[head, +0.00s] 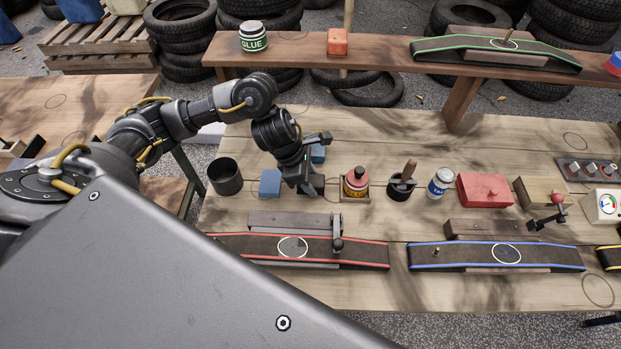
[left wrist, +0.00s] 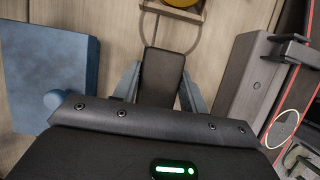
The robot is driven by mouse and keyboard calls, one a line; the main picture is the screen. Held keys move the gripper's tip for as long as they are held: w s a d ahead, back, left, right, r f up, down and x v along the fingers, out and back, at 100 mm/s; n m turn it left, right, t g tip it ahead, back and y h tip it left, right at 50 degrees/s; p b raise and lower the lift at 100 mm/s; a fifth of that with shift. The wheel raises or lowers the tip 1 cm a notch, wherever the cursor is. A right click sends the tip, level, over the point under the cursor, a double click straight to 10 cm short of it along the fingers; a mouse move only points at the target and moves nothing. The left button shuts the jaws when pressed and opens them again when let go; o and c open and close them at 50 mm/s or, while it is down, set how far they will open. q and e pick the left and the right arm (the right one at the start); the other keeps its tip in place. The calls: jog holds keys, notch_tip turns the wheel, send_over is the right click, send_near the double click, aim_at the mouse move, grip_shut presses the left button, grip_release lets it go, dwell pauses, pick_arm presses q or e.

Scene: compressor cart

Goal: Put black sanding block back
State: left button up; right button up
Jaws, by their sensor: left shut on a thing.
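My left gripper (head: 311,190) is low over the wooden table, between a blue block and the yellow-and-black bottle. In the left wrist view, its fingers (left wrist: 160,92) are shut on the black sanding block (left wrist: 161,76), one finger on each side. In the head view the block (head: 319,184) is mostly hidden by the gripper. A thin circle outline (left wrist: 203,26) is drawn on the table just beside and beyond the block in the wrist view. I cannot tell whether the block touches the table. My right gripper is not in view.
The blue block (head: 270,183) and a dark cup (head: 225,177) stand left of the gripper. The yellow-and-black bottle (head: 356,182) stands close on its right. A red-edged belt fixture (head: 230,245) with a clamp (head: 337,243) lies in front. A raised shelf (head: 380,50) runs behind.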

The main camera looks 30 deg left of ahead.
pick_arm(q)
jog(key=o, duration=0.9)
jog(key=shift+f, duration=0.1)
jog(key=shift+o, duration=0.2)
jog(key=shift+r, duration=0.25)
jog(key=v, duration=1.1)
jog(key=shift+r+p, duration=0.35)
jog(key=shift+p, duration=0.05)
jog(key=shift+s+a, duration=0.15)
jog(key=shift+a, duration=0.05)
